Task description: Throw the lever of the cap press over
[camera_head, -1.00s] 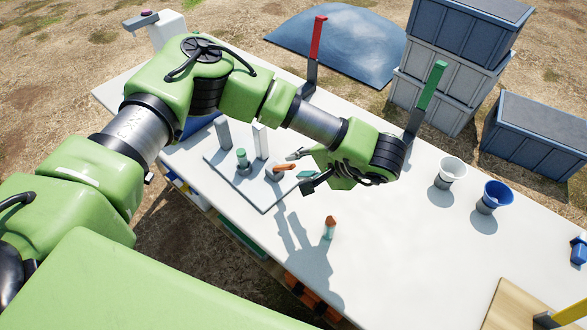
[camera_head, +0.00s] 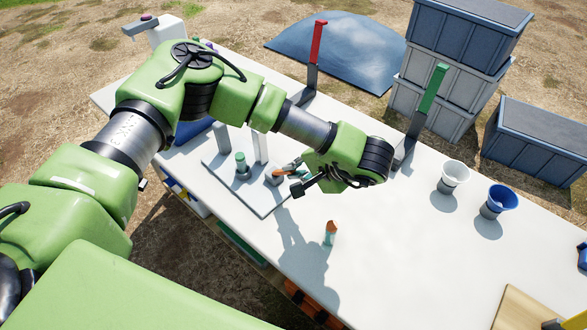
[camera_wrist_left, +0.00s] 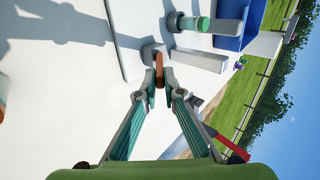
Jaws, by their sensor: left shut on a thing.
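The cap press is a pale plate (camera_head: 262,203) on the white table, with upright posts and a green-topped vial (camera_head: 241,162) standing on it. Its short orange-brown lever (camera_head: 284,171) is at the plate's right side. My left gripper (camera_head: 287,179) is at the lever, low over the plate's right edge. In the left wrist view, the tips of the left gripper (camera_wrist_left: 159,84) are closed around the orange-brown lever (camera_wrist_left: 159,65). The green vial (camera_wrist_left: 190,23) shows just beyond it. Part of the lever is hidden by the fingers. My right gripper is out of view.
A small vial with an orange cap (camera_head: 330,231) stands in front of the gripper. Red-handled (camera_head: 316,45) and green-handled (camera_head: 432,88) upright levers stand behind my arm. A white cup (camera_head: 452,177) and a blue cup (camera_head: 497,201) are right.

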